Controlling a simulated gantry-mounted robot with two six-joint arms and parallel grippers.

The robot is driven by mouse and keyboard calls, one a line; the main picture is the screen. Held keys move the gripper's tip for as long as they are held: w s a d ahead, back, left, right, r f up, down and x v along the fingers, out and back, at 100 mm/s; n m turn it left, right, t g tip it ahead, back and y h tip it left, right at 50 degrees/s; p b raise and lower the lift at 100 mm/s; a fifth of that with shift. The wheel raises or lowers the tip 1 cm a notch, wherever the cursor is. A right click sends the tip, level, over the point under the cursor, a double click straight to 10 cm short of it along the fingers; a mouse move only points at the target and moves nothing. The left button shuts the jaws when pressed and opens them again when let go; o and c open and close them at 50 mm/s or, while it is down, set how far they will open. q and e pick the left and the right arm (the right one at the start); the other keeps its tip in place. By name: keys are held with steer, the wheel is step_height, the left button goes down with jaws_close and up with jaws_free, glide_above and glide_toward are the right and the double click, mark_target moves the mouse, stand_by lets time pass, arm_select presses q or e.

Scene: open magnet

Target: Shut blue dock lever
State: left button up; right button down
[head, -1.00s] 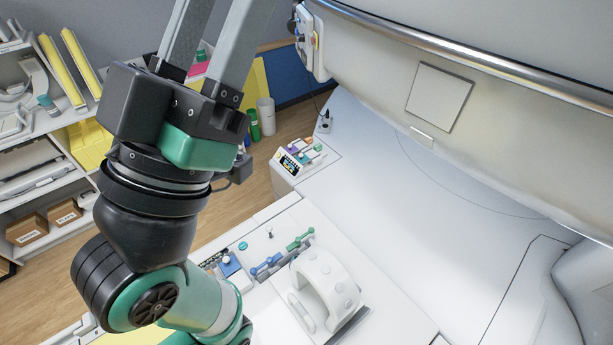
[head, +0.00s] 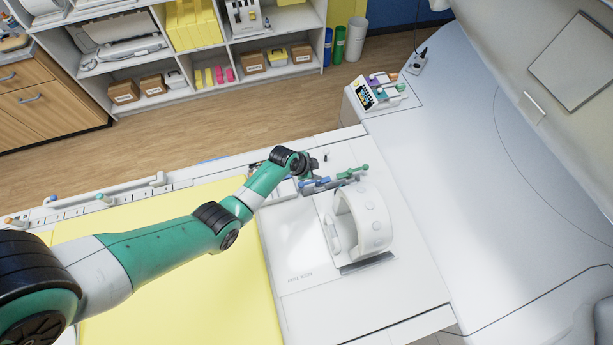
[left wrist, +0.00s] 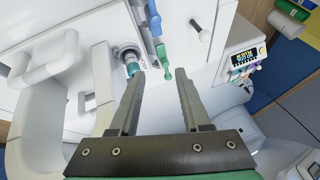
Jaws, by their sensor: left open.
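The blue lever (head: 315,187) lies at the dock on the table top, just left of the white coil (head: 365,220). The green lever (head: 352,172) is beside it to the right. My left gripper (head: 311,164) is small and dark in the head view, just above the blue lever. In the left wrist view my left gripper (left wrist: 161,82) is open and empty. The blue lever (left wrist: 153,18) shows beyond its fingertips, with the green lever (left wrist: 166,62) nearer, between the finger lines. Contact cannot be told. My right gripper is not in view.
A teal-ringed connector (left wrist: 130,62) is close to the left finger in the wrist view. A control panel (head: 377,90) stands beyond the table. A yellow pad (head: 170,270) lies under my left arm. The white magnet surface (head: 480,160) is to the right.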

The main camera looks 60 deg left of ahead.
arm_select(q)
steer(key=n+g, duration=0.1)
glide_toward(308, 182)
steer(key=v, duration=0.4)
steer(key=b+x, duration=1.2)
steer(key=b, duration=0.2)
steer(key=shift+d, duration=0.1)
steer(key=shift+r, duration=0.1)
jaws_close()
